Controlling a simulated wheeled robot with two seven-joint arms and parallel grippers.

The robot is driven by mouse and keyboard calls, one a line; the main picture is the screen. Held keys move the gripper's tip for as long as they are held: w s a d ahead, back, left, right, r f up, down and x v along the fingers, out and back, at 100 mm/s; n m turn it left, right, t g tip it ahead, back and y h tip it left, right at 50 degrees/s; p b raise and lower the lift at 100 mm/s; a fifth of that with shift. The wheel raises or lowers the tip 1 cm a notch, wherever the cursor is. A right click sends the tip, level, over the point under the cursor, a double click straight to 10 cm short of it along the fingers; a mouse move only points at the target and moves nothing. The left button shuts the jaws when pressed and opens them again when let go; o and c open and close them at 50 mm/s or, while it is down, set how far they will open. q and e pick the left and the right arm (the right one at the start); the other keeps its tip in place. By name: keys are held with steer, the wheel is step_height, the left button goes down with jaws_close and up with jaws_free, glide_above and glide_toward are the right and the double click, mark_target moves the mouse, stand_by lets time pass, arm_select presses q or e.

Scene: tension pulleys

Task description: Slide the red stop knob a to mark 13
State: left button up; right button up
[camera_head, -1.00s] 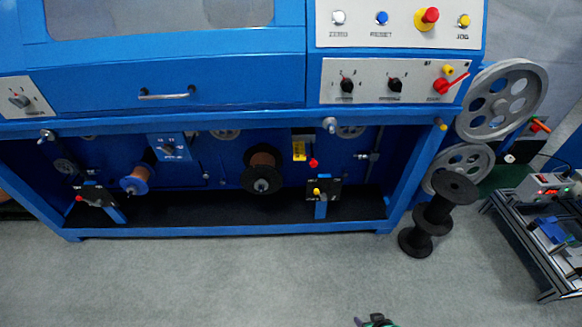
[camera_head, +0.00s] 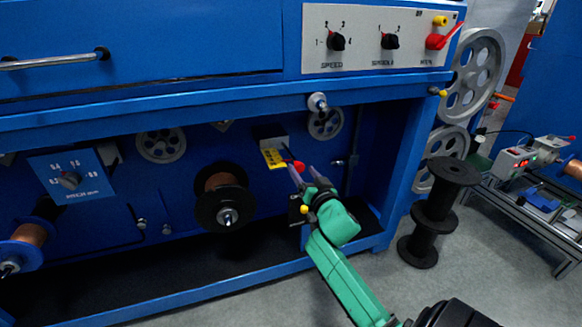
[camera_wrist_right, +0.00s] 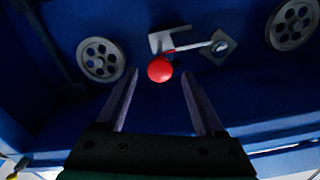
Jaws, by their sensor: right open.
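A red ball knob (camera_head: 299,166) sits in the machine's lower bay, beside a yellow marked plate (camera_head: 273,157). Its marks are too small to read. In the right wrist view the red knob (camera_wrist_right: 160,69) is at the end of a thin rod or arm near a grey bracket. My right gripper (camera_head: 303,172) is open, with its fingertips close to the knob. In the wrist view its two fingers (camera_wrist_right: 160,88) stand on either side of the knob, with gaps on both sides. I cannot tell how deep the knob is between them. My left gripper is out of view.
A copper spool (camera_head: 222,197) hangs left of my right arm. A yellow knob (camera_head: 304,209) is just below the gripper. Grey pulleys (camera_head: 161,145) line the bay's back wall. The blue crossbeam (camera_head: 230,106) runs above. Black spools (camera_head: 434,212) stand outside, to the right.

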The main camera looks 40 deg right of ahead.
mark_target(295, 160)
steer(key=b+x, duration=0.1)
steer(key=x, duration=0.5)
steer(key=shift+w+d, duration=0.2)
steer(key=shift+w, duration=0.1)
jaws_close()
steer(key=shift+f, duration=0.1)
stand_by(0.8)
